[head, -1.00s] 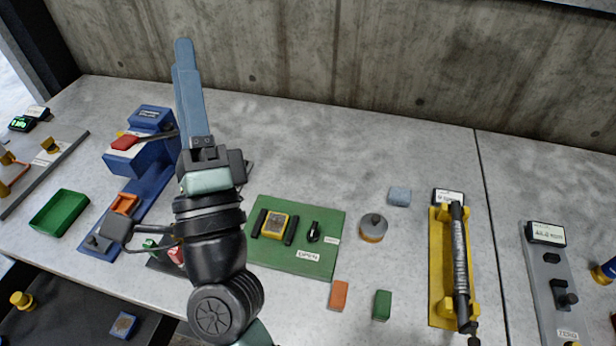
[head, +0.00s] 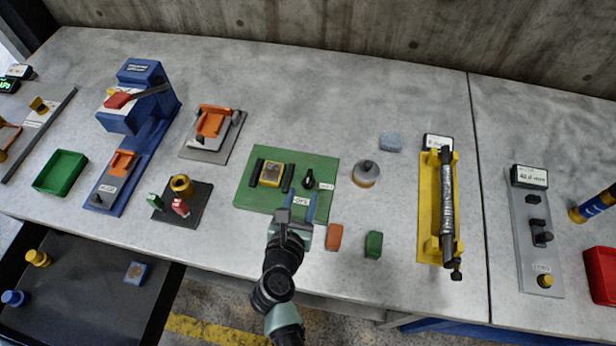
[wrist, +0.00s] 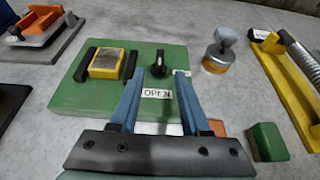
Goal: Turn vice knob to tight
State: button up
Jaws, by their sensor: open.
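The vice is a green board (head: 247,196) on the table, with a yellow-framed block (head: 271,174) between two black jaws. Its black knob (head: 308,180) stands to the right of the block; it also shows in the wrist view (wrist: 159,66). A label by the front reads OPEN (wrist: 157,94); a second white label (head: 326,186) right of the knob is too small to read. My gripper (head: 302,198) is over the board's front edge, with its blue fingers apart and empty. In the wrist view the fingertips (wrist: 159,78) point toward the knob, short of it.
An orange block (head: 334,237) and a green block (head: 374,245) lie right of my gripper. A grey-and-orange round weight (head: 365,174) stands right of the board. A yellow fixture (head: 427,200) is farther right, and a black stand (head: 183,205) is to the left.

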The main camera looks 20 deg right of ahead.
aim_at(308, 180)
jog(key=x, duration=0.7)
jog(key=shift+w+b, duration=0.15)
jog(key=shift+b, duration=0.25)
grip_shut()
